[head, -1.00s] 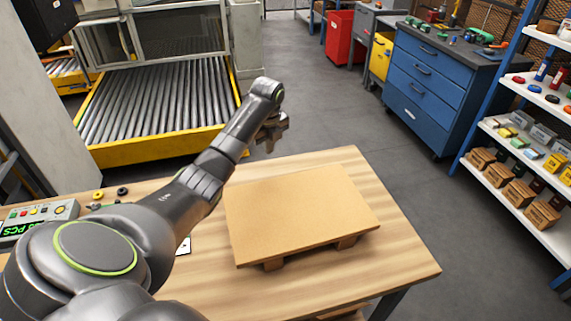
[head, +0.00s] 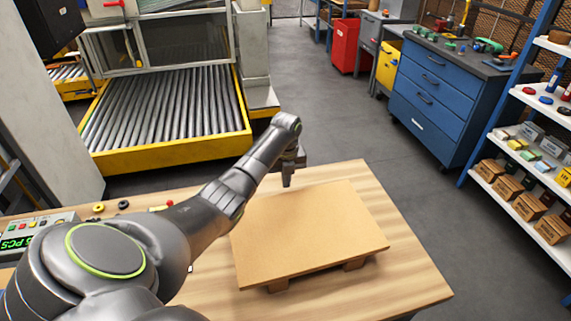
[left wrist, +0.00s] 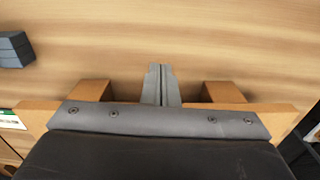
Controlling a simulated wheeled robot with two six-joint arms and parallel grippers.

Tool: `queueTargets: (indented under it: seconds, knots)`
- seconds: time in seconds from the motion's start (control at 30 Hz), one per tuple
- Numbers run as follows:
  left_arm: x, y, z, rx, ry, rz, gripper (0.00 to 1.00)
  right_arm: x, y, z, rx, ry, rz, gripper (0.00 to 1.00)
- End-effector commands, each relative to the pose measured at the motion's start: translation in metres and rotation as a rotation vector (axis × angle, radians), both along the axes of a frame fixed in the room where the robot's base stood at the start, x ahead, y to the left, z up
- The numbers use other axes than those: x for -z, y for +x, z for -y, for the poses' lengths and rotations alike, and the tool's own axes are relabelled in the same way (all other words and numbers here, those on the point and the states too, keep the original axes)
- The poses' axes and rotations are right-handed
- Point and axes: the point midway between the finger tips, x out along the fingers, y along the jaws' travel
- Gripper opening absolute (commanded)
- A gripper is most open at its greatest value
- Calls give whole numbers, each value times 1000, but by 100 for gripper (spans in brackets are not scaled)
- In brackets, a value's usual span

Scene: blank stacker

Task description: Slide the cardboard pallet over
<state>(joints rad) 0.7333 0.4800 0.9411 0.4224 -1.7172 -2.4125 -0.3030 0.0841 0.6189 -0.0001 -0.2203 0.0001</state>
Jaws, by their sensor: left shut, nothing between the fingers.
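The cardboard pallet (head: 310,235) is a flat tan board on short feet, lying on the wooden table. My left gripper (head: 287,184) is shut and empty, pointing down at the pallet's far edge. In the left wrist view the shut fingers (left wrist: 161,85) show between two of the pallet's feet, one of them on the right (left wrist: 223,92). The gripper body hides most of the pallet (left wrist: 282,116) there. I cannot tell whether the fingers touch it. My right gripper is not in view.
The wooden table (head: 405,285) has bare room to the pallet's right. A counter box with a green display (head: 30,235) and small knobs stand at the left. A roller conveyor (head: 170,110) lies beyond the table. A dark grey block (left wrist: 15,50) shows in the left wrist view.

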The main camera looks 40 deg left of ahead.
Motion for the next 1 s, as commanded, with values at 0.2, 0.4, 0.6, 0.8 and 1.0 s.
queueTargets:
  seconds: [0.2,0.4,0.6,0.8,1.0]
  knots:
    - [-4,-15,16,1,1,1,0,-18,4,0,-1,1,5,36]
    - [-3,-20,21,-1,1,1,0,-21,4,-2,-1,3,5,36]
    - [-2,-20,22,-1,1,1,0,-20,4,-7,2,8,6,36]
    - [-3,-21,22,-1,1,1,0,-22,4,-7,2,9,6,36]
    - [-6,-27,29,0,-1,-1,0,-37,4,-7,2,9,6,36]
